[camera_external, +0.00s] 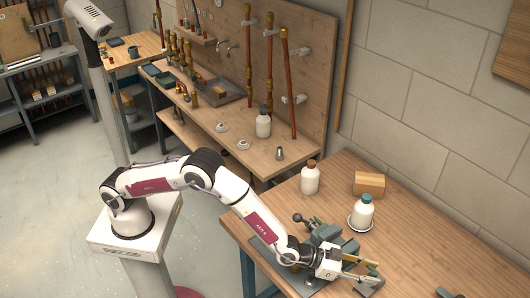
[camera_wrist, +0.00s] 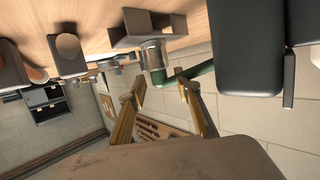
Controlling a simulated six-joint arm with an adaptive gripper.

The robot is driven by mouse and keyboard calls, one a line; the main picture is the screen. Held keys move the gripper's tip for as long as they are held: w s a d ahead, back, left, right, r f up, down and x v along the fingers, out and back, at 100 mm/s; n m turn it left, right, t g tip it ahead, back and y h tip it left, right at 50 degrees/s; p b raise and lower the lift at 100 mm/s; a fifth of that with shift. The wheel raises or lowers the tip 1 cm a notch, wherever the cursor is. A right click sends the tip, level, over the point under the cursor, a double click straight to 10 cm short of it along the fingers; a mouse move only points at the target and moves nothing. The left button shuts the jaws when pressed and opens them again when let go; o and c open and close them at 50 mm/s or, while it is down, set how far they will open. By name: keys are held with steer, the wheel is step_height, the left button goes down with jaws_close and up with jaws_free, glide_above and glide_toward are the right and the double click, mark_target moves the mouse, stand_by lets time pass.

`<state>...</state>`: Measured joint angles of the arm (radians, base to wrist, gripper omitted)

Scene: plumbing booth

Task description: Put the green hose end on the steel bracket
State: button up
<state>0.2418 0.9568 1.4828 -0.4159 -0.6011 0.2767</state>
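My gripper (camera_external: 376,272) is at the lower right in the external view, low over the wooden bench. In the wrist view its two fingers (camera_wrist: 163,91) stand apart with nothing between them. A green hose piece (camera_wrist: 199,71) shows just beyond the right finger. A silver cylindrical fitting (camera_wrist: 153,58) lies beside it, ahead of the finger gap; I cannot tell if the two are joined. A grey steel block (camera_wrist: 147,27), perhaps the bracket, meets this fitting. In the external view something green shows at the fingertips, too small to make out.
The bench (camera_external: 440,240) also holds a white bottle with a brown cap (camera_external: 310,178), a teal-capped bottle (camera_external: 361,214) on a dish, and a wooden block (camera_external: 369,185). A large dark block (camera_wrist: 250,45) is close on the right in the wrist view. The bench's right part is mostly clear.

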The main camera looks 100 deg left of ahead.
steer(key=shift+r, duration=0.15)
step_height(320, 180, up, 8)
steer(key=s, duration=0.2)
steer(key=shift+s, duration=0.4)
stand_by(0.5)
steer(key=shift+s, duration=0.1)
stand_by(0.6)
